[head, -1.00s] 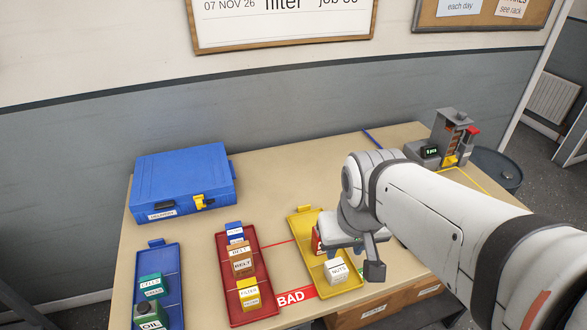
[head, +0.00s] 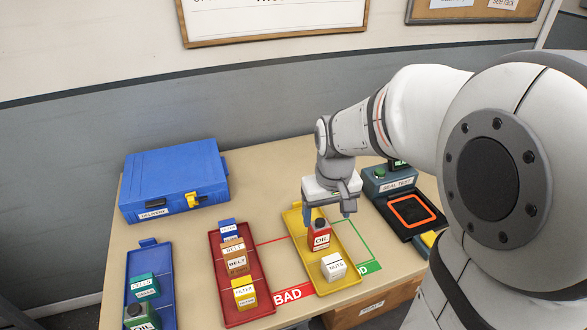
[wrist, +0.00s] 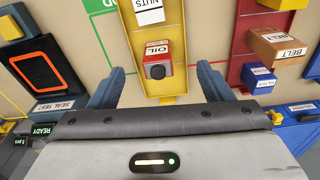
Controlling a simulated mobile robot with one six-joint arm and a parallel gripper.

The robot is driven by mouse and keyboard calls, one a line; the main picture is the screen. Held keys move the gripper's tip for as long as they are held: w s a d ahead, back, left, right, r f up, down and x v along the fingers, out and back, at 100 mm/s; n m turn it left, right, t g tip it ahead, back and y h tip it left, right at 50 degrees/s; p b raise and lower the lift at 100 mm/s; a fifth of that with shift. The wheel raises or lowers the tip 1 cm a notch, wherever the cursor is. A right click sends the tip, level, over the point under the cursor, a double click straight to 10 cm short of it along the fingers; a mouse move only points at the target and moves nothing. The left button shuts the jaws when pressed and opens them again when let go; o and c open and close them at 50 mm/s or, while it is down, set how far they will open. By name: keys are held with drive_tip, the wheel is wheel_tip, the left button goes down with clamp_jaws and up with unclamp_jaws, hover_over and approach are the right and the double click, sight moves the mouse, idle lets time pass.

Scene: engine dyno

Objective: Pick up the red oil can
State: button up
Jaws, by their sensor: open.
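The red oil can (head: 319,236) has a dark cap and a white OIL label. It stands upright in the yellow tray (head: 345,283). In the wrist view the can (wrist: 156,60) shows from above, between my two blue fingers and ahead of the palm. My gripper (head: 330,219) is open, with one finger on each side above or around the can. In the wrist view my gripper (wrist: 159,88) has clear gaps between each finger and the can. I cannot tell how far down the fingers reach beside it.
A white NUTS box (head: 334,267) stands in the same tray, in front of the can. The red tray (head: 262,312) with several boxes is to the left. A seal test device (head: 405,205) is to the right. A blue case (head: 175,180) lies at the back left.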

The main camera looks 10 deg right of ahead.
sight(318, 219)
drive_tip(key=shift+n+g, duration=0.4)
drive_tip(key=shift+g, duration=0.1)
drive_tip(key=w+f, duration=0.3)
drive_tip(key=w+f+b, duration=0.1)
drive_tip(key=w+f, duration=0.2)
drive_tip(key=shift+a+f, duration=0.2)
drive_tip(key=shift+f, duration=0.1)
drive_tip(key=f, duration=0.7)
drive_tip(key=shift+s+d+f, duration=0.3)
drive_tip(key=shift+s+f, duration=0.05)
drive_tip(key=shift+c, duration=0.2)
drive_tip(key=c, duration=1.1)
